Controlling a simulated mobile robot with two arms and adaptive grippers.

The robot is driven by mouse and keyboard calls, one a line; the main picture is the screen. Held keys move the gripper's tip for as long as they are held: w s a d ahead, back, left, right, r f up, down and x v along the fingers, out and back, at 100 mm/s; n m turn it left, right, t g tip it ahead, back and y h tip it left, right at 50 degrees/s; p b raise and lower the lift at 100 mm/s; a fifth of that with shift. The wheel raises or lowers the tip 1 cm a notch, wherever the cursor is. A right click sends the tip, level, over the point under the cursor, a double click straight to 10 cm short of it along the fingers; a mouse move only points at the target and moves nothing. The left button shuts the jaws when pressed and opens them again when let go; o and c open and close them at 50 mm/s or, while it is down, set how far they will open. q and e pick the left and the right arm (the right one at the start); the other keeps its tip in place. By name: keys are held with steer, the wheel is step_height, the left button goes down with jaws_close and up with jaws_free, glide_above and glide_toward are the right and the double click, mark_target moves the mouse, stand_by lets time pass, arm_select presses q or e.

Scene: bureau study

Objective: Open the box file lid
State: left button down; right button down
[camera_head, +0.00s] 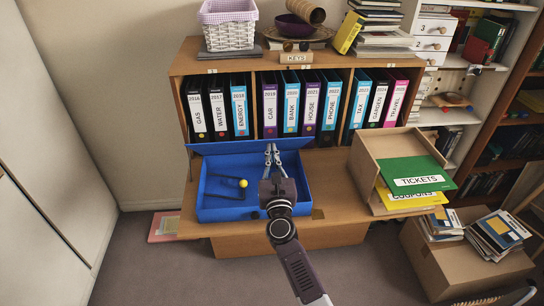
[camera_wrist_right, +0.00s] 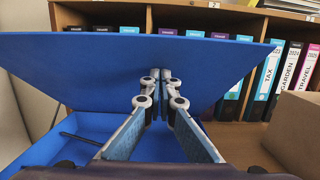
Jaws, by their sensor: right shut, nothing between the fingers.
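The blue box file (camera_head: 206,205) lies on the desk with its inside in view. In the right wrist view the lid (camera_wrist_right: 85,65) is a broad tilted panel facing me. My right gripper (camera_head: 273,148) is shut and empty, above the box's right part, with its fingertips (camera_wrist_right: 158,75) at the lid's inner face. Whether they touch it I cannot tell. My left gripper is out of view.
Labelled binders (camera_head: 293,105) stand in the shelf behind the box. A cardboard box (camera_head: 440,262) with several disks stands at lower right. Bare desk (camera_head: 335,185) shows right of the file.

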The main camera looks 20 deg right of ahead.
steer(key=shift+w+d+r, duration=0.2)
steer(key=shift+w+r, duration=0.1)
steer(key=shift+w, duration=0.3)
steer(key=shift+w+d+r, duration=0.15)
steer(key=shift+w+r, duration=0.2)
steer(key=shift+w, duration=0.3)
steer(key=shift+w+d+r, duration=0.2)
steer(key=shift+w+r, duration=0.1)
steer(key=shift+w, duration=0.3)
steer(key=shift+b+x, duration=0.4)
steer(key=shift+x, duration=1.65)
steer(key=w+d+f+b, duration=0.1)
steer(key=w+d+b, duration=0.1)
steer(key=w+b, duration=0.7)
steer(key=shift+d, duration=0.4)
steer(key=shift+w+f, duration=0.1)
steer(key=shift+f, duration=0.1)
